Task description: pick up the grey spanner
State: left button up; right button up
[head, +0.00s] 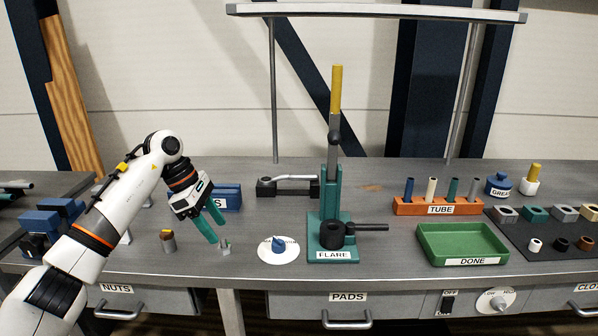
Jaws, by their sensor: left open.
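A grey bar tool (292,178) lies near the back of the bench, left of the green flare stand. My left gripper (217,231) has green fingers that point down toward the bench, left of and nearer than that tool. It is open. A small grey piece (225,248) stands right by its fingertips; I cannot tell whether they touch. My right gripper is out of view.
The flare stand (331,240) with its tall yellow-handled lever stands mid-bench. A green tray (462,240) and orange tube rack (437,207) stand right.

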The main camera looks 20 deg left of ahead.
aim_at(290, 177)
jog(key=i, duration=1.55)
